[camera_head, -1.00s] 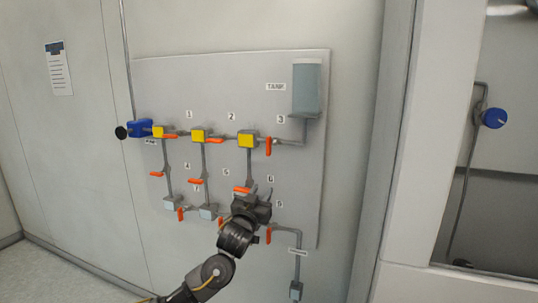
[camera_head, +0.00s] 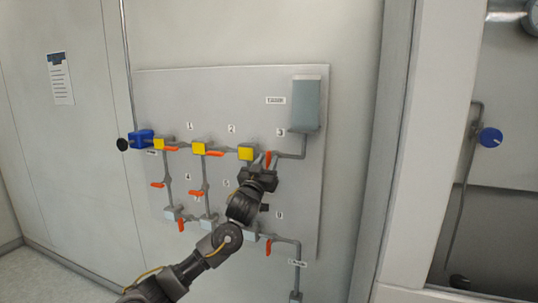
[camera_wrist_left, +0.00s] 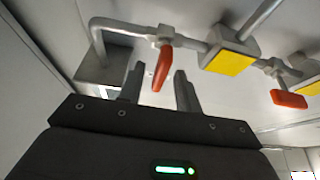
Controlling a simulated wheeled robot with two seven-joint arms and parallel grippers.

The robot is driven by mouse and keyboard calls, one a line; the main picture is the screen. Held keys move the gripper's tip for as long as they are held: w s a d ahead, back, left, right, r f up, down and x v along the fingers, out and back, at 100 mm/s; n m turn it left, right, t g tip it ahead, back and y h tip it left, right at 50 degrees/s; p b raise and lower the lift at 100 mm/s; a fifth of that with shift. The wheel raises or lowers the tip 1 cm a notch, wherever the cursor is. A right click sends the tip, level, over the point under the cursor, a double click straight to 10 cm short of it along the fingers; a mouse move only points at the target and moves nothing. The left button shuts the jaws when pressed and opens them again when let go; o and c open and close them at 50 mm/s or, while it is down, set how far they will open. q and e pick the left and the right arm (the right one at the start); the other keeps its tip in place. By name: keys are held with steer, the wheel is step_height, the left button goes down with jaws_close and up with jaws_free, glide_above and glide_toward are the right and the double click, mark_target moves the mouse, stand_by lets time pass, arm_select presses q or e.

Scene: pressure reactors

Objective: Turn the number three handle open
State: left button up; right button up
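The number three handle (camera_head: 268,158) is orange and hangs down, across its horizontal pipe, just below the "3" label (camera_head: 280,132). In the left wrist view the handle (camera_wrist_left: 162,68) hangs between the two fingers, with a gap on each side. My left gripper (camera_head: 264,162) is at the handle from below and is open. In the left wrist view its fingertips (camera_wrist_left: 159,74) point up toward the pipe. My right gripper is not in view.
The handles by labels 1 (camera_head: 171,149) and 2 (camera_head: 215,154) lie along the same pipe. A yellow block (camera_head: 246,153) sits just left of handle three. A grey tank (camera_head: 306,103) is above right. More orange handles and pipes fill the lower panel (camera_head: 305,215).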

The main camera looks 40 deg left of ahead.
arm_select(q)
steer(key=shift+x, duration=0.95)
jaws_close()
